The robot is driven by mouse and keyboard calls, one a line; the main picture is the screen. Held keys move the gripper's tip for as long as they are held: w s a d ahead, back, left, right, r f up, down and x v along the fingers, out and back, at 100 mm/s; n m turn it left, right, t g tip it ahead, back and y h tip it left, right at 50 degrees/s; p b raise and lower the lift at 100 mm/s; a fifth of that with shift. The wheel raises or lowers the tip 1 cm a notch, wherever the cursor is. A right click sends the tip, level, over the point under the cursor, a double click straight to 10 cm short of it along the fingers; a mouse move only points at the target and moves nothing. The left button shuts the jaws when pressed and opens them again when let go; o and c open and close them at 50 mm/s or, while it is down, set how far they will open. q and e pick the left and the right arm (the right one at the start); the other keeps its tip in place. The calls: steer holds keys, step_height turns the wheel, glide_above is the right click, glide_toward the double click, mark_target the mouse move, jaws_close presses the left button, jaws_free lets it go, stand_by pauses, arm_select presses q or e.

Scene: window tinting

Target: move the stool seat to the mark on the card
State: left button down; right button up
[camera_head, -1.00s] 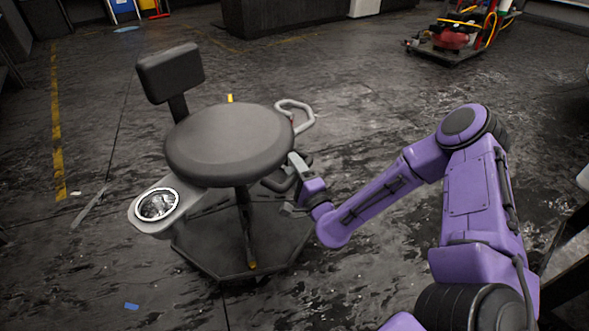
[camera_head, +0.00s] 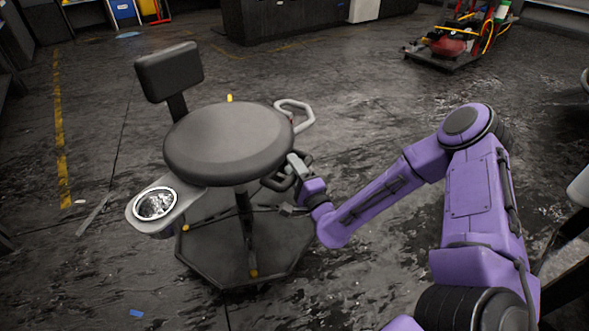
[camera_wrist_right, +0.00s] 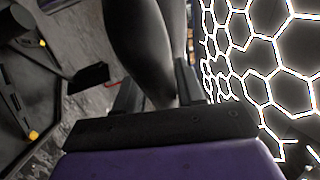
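The stool has a round dark grey seat (camera_head: 228,143) with a backrest (camera_head: 169,72) behind it at the left. Its post (camera_head: 246,230) stands on a dark octagonal base (camera_head: 265,268). My right gripper (camera_head: 291,186) is at the seat's right edge, at a black looped handle (camera_head: 275,182) under the rim. In the right wrist view, a thick dark bar (camera_wrist_right: 152,50) runs between the fingers of my right gripper (camera_wrist_right: 157,95), which look closed around it. I cannot make out a card or its mark. My left gripper is not in view.
A side tray with a round metal dish (camera_head: 155,204) sticks out at the stool's left. A light grey loop handle (camera_head: 298,114) is at its right. A cart with red equipment (camera_head: 452,44) stands at the back right. Bright hexagonal lights (camera_wrist_right: 265,70) show in the right wrist view.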

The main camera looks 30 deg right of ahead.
steer(key=shift+o, duration=0.5)
steer(key=shift+f, duration=0.1)
steer(key=shift+s, duration=0.1)
steer(key=p+v, duration=0.1)
steer(key=v, duration=0.9)
steer(key=shift+s, duration=0.15)
